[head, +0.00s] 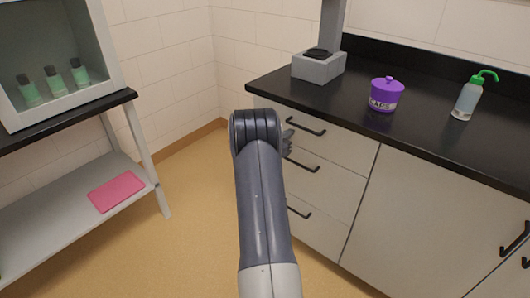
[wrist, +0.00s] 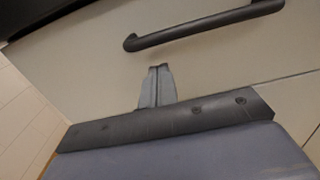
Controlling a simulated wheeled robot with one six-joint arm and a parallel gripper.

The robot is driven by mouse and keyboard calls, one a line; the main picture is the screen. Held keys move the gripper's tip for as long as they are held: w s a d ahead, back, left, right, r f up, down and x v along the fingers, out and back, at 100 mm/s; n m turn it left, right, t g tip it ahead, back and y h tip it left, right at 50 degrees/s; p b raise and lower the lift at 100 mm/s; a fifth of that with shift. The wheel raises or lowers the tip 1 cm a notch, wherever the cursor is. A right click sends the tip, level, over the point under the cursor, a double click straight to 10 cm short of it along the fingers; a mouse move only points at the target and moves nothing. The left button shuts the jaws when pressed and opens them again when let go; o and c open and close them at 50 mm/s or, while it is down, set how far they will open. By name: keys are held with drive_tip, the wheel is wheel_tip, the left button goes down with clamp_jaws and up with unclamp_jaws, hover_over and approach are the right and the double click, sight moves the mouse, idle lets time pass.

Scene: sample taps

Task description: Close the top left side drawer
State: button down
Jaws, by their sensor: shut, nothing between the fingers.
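The top left drawer (head: 340,138) is the uppermost of the pale drawers under the black counter, with a black bar handle (head: 306,126). No clear gap shows around its front in the head view; my arm hides its left part. My gripper (head: 288,143) is at the left part of the drawer fronts, mostly hidden behind my arm. In the wrist view, my gripper (wrist: 158,72) is shut and empty, fingers together against the pale drawer front (wrist: 95,70), just below the handle (wrist: 205,26). Whether the fingertips touch the front cannot be told.
Two lower drawers with handles (head: 303,164) sit beneath. The counter holds a grey stand (head: 319,68), a purple lidded jar (head: 386,95) and a green-topped bottle (head: 467,100). A shelf table (head: 60,215) with a pink mat (head: 116,191) stands left. Floor between is clear.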

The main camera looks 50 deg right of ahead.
drive_tip(key=a, duration=1.2)
drive_tip(key=shift+s, duration=0.45)
drive_tip(key=shift+f, duration=0.1)
drive_tip(key=d, duration=0.9)
drive_tip(key=w+d, duration=0.1)
drive_tip(key=d, duration=0.3)
drive_tip(key=shift+d+p, duration=0.2)
drive_tip(key=shift+p, duration=0.15)
